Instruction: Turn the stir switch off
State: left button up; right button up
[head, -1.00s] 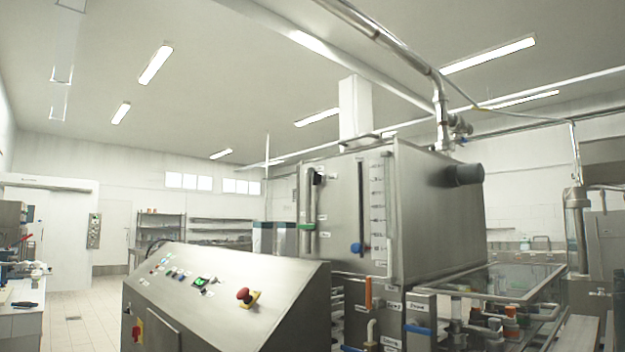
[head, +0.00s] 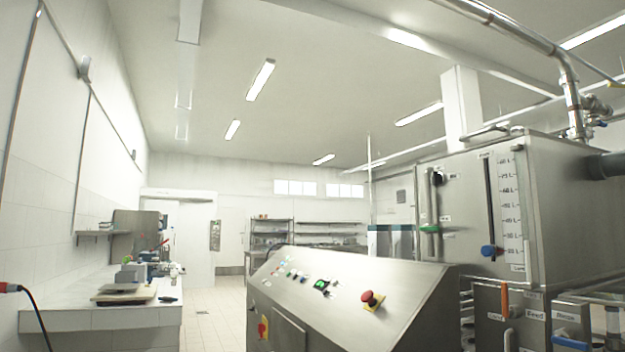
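The slanted steel control panel (head: 400,290) stands right of centre in the head view. The labels are too small to read, so I cannot tell which switch is the stir switch. Neither of my grippers shows in the head view.
A large steel tank (head: 560,200) with a level scale stands behind the panel at the right. A white counter (head: 100,315) with a scale and small items runs along the left wall. Tiled floor (head: 215,315) lies open between counter and panel.

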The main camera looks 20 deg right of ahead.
aim_at(436, 178)
jog(key=u, duration=0.45)
jog(key=i, duration=2.35)
jog(key=z, duration=2.35)
